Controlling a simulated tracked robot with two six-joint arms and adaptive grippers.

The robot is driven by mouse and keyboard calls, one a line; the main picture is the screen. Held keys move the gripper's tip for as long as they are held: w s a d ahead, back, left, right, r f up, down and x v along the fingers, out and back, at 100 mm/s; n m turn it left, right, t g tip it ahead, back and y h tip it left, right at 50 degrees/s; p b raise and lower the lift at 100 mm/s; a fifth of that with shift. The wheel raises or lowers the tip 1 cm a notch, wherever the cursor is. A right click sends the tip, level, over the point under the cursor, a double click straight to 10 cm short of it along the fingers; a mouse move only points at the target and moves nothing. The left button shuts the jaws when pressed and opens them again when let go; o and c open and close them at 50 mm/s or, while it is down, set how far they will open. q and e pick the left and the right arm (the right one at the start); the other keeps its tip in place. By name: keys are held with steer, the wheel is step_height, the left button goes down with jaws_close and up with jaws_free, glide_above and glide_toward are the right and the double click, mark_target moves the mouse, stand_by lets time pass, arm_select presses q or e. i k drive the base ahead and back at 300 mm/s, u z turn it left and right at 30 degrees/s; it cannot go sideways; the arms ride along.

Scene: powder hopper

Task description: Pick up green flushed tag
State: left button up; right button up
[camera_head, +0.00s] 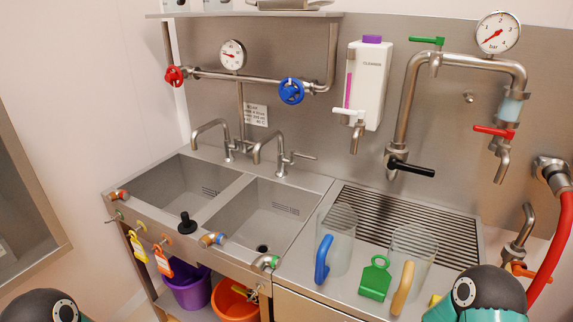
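The green tag (375,280) lies on the steel counter (340,292) near its front edge, right of the sinks. It stands between a clear jug with a blue handle (337,240) on its left and a clear jug with a tan handle (412,250) on its right. No writing on it can be read. Parts of my two arms show at the bottom left and bottom right corners, but neither gripper is in view. Nothing is seen touching the tag.
A yellow tag (138,246) and an orange tag (162,261) hang at the left sink front. A ribbed drainer (385,218) lies behind the jugs. Purple (190,290) and orange (232,303) buckets stand below. A red hose (556,240) hangs at right.

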mark_target(375, 281)
steer(key=z, duration=0.35)
steer(key=k, duration=1.05)
steer(key=z, duration=0.65)
steer(key=i, duration=1)
